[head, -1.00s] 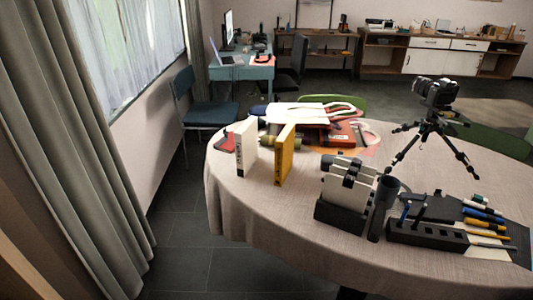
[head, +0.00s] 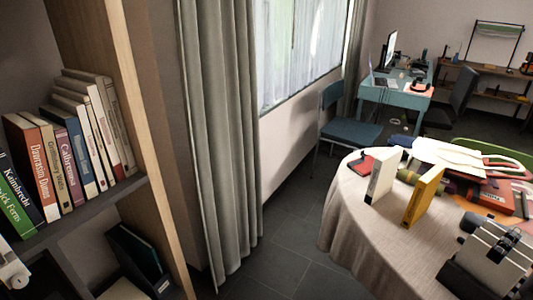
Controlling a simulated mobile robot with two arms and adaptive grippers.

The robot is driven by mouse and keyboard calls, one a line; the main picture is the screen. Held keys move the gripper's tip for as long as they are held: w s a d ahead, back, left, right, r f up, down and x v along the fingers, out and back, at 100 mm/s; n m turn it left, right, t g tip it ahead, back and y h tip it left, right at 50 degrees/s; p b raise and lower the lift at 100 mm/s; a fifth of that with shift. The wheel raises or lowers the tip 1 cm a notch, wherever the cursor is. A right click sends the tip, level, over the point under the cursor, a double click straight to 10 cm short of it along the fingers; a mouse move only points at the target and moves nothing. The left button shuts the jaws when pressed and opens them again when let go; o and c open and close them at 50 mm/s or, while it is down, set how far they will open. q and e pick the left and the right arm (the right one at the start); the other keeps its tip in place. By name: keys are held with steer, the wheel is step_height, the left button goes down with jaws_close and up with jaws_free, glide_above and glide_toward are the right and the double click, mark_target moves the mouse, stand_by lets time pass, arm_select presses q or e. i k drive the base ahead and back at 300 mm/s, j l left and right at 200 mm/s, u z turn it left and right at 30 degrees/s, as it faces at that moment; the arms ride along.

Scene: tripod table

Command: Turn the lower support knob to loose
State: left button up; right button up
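The tripod and its lower support knob are not in the current head view. The round table (head: 345,235) with a beige cloth shows at the right, cut off by the picture edge. On it stand a white book (head: 382,172) and a yellow book (head: 423,196), upright.
A bookshelf (head: 150,150) with several upright books (head: 62,160) is close at the left. A grey curtain (head: 215,130) hangs beside it. A blue chair (head: 345,130) and a desk (head: 395,95) stand behind. Dark floor (head: 285,245) lies free between curtain and table.

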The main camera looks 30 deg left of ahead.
mark_target(19, 281)
steer(key=u, duration=2.7)
